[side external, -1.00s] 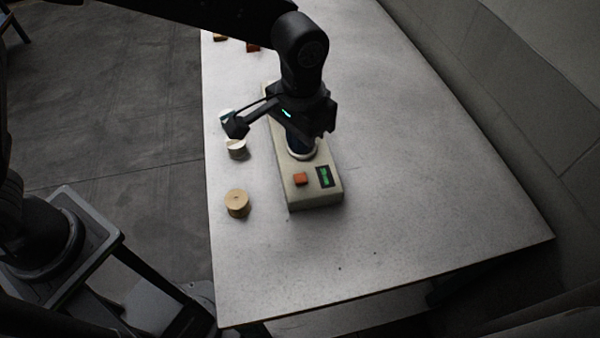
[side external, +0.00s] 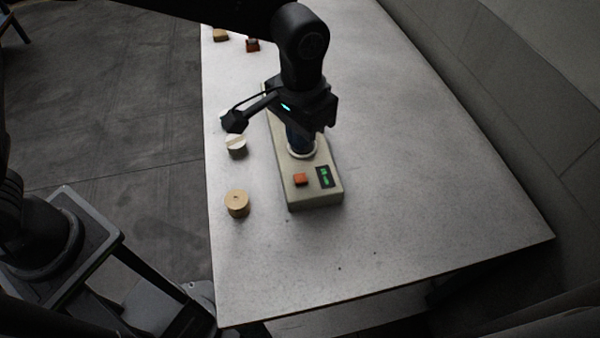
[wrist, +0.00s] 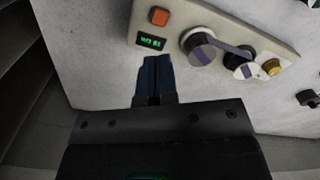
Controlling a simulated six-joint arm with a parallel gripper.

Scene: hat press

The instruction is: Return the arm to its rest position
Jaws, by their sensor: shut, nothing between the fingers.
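My gripper (side external: 301,148) points down over the beige press unit (side external: 318,196) in the side external view. Its dark blue fingers show shut and empty in the wrist view (wrist: 155,62). The beige unit also shows at the top of the wrist view (wrist: 182,14), with a red button (wrist: 159,16), a green-lit display (wrist: 151,40) and a round piece with a purple top (wrist: 203,53). The fingers appear beside the unit in the wrist view. My gripper hides part of the unit in the side view, and I cannot tell the exact height of the fingertips.
A tan round block (side external: 237,203) and a white round piece (side external: 236,147) stand left of the unit. Small brown (side external: 221,35) and red (side external: 253,45) blocks sit at the far left. The grey table (side external: 420,190) is clear on the right.

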